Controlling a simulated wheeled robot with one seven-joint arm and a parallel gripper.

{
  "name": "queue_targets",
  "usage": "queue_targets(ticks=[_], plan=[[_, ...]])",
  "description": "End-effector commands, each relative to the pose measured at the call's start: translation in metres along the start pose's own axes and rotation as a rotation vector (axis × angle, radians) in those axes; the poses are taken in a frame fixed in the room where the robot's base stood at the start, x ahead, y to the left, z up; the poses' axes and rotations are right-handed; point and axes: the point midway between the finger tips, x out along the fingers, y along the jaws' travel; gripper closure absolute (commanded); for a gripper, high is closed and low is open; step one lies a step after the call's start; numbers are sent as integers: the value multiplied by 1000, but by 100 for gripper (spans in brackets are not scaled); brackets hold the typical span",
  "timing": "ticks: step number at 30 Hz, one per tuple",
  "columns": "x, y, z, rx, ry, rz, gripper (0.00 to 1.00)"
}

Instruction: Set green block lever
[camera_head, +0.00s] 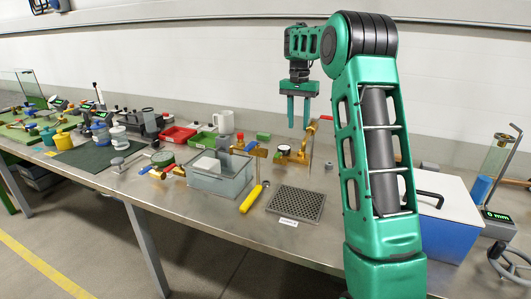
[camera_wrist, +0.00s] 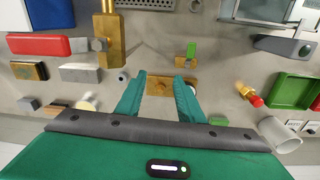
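In the wrist view a small brass block carries a green lever (camera_wrist: 191,50) above and right of my fingertips. The lever stands roughly along the picture's vertical. I cannot pick it out surely in the head view. My gripper (camera_head: 299,126) is above the back of the bench, pointing down, with its two green fingers apart. In the wrist view my gripper (camera_wrist: 160,80) is open and empty, with a brass block (camera_wrist: 158,86) seen between the fingers. The fingers look apart from the green lever.
A red-tipped brass part (camera_wrist: 250,95), green bin (camera_wrist: 296,86) and white mug (camera_wrist: 279,134) lie right. A perforated plate (camera_head: 297,203), yellow-handled tool (camera_head: 251,199) and grey tray (camera_head: 220,185) occupy the bench front.

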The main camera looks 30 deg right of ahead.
Motion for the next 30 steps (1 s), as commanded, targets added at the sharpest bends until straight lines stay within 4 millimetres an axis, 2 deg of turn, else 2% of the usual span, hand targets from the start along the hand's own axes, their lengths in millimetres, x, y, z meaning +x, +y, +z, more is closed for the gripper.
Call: queue_targets(ticks=[1,3,7,11,24,30], plan=[[2,-20,6,-14,-5,-10,66],[2,-40,18,-42,-14,-21,66],[5,-57,29,-64,-23,-31,66],[15,-59,30,-66,-26,-31,66],[88,-59,31,-64,-26,-31,66],[106,-59,31,-65,-24,-32,66]])
